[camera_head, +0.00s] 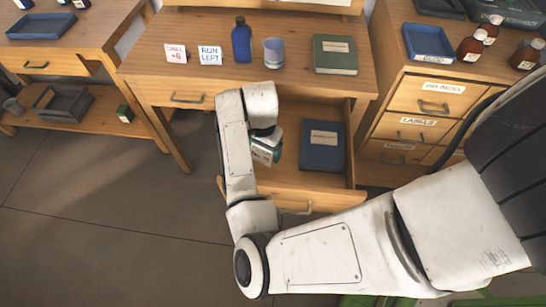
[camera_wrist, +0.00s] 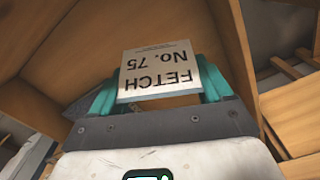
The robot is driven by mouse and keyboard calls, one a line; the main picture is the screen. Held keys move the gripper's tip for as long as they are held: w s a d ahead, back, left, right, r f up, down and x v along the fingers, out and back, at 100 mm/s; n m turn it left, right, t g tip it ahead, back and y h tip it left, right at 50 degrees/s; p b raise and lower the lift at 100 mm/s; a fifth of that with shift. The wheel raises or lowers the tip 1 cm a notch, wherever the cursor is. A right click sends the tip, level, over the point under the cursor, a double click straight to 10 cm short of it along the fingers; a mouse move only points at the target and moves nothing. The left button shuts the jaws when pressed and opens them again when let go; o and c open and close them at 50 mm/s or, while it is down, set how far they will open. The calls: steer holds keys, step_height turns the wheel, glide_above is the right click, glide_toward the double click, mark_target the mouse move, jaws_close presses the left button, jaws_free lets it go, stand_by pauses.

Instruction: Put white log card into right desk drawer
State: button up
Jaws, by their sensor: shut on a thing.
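My gripper (camera_head: 268,146) is shut on a white log card (camera_wrist: 158,76) between its teal fingers. In the wrist view the card reads "FETCH No. 75" upside down. In the head view a small pale part of the card (camera_head: 261,155) shows below my wrist. The right desk drawer (camera_head: 325,199) is pulled open under the desk top. My gripper and the card are over the left part of the drawer; how high they are above its floor I cannot tell. My arm hides the drawer's left side.
A dark blue book (camera_head: 322,146) lies in the drawer's right part. On the desk (camera_head: 185,50) stand two small cards (camera_head: 210,55), a blue bottle (camera_head: 241,40), a cup (camera_head: 274,52) and a green book (camera_head: 335,54). A labelled drawer cabinet (camera_head: 428,96) stands right.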

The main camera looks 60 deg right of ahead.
mark_target(265, 159)
steer(key=shift+f, duration=2.75)
steer(key=shift+f+b, duration=0.1)
steer(key=shift+b, duration=0.2)
steer(key=o, duration=0.9)
step_height(265, 159, up, 12)
steer(key=shift+r+p, duration=0.15)
steer(key=shift+p, duration=0.4)
